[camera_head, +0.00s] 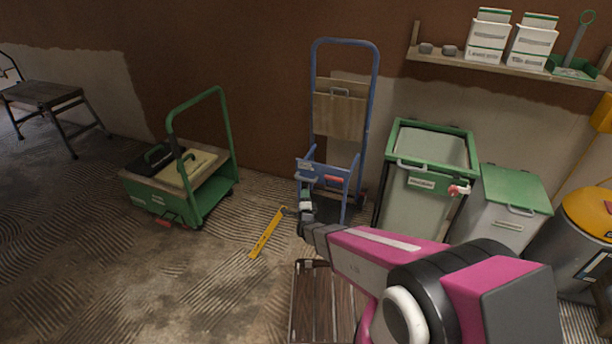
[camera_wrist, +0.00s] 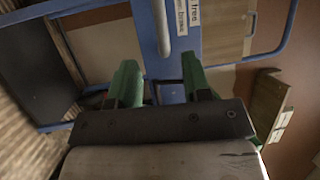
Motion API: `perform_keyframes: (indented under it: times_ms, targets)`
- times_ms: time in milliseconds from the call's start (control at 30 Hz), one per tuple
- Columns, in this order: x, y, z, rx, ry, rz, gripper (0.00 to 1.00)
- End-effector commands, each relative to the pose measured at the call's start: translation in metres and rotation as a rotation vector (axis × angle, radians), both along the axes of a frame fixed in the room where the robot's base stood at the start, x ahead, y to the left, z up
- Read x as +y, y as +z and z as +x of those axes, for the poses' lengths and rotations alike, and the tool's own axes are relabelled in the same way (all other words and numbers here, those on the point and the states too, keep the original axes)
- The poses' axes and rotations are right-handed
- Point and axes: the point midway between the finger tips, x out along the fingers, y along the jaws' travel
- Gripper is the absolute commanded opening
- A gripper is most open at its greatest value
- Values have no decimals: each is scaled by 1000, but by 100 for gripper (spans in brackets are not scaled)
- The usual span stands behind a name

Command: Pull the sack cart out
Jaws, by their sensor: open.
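The sack cart (camera_head: 369,120) is a tall blue tube frame standing upright against the brown wall, with a wooden board (camera_head: 338,118) behind its upper part. A blue crosspiece with a red part sits low on it. My gripper (camera_head: 306,192) is at the left end of that crosspiece and covers some of it. In the wrist view, my gripper (camera_wrist: 161,82) is open, its two green fingers apart in front of a blue panel of the sack cart (camera_wrist: 180,62). A pale handle bar (camera_wrist: 162,28) lies in line with the gap. I cannot tell whether the fingers touch anything.
A green platform cart (camera_head: 150,195) stands left. A yellow bar (camera_head: 267,233) lies on the ridged floor before the sack cart, beside a slatted wooden piece (camera_head: 307,315). A green-framed bin (camera_head: 420,195) stands close on the right. Floor is clear at front left.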

Motion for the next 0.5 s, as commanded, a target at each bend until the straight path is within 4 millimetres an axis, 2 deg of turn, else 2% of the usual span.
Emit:
perform_keyframes:
  times_ms: [267,500]
  targets:
    - [1,1,13,-13,-2,11,44]
    - [4,7,49,-13,-3,10,44]
